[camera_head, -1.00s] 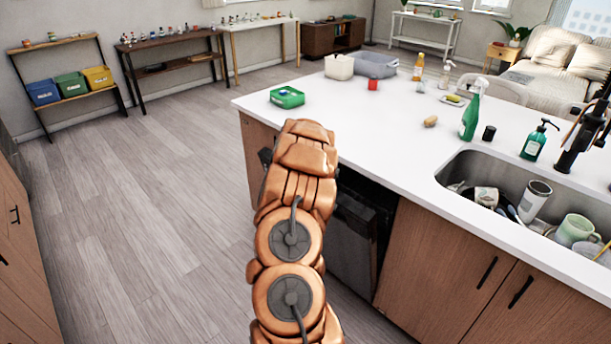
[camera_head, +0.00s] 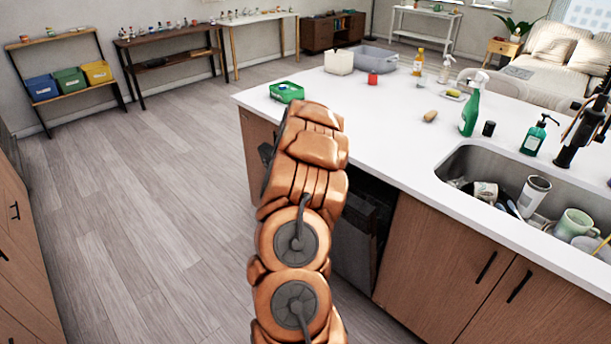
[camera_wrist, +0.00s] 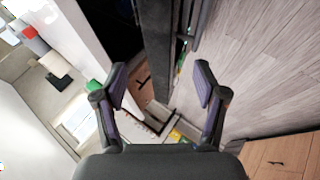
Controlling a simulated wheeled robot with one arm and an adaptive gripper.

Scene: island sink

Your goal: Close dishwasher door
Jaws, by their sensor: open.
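The dark dishwasher door (camera_head: 356,245) is under the white counter, left of the wooden sink cabinet. It appears slightly ajar, with a dark gap at its top, and my copper-coloured arm hides much of it. In the wrist view, the dark door (camera_wrist: 164,60) and its bar handle show lengthwise ahead of my gripper (camera_wrist: 160,86), which is open with nothing between its fingers. The door's edge lies beyond the fingertips; I cannot tell whether they touch it. In the head view my gripper is mostly hidden behind the arm.
Wooden floor (camera_head: 140,200) is free to the left. Wooden cabinets (camera_head: 25,260) stand at the far left.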

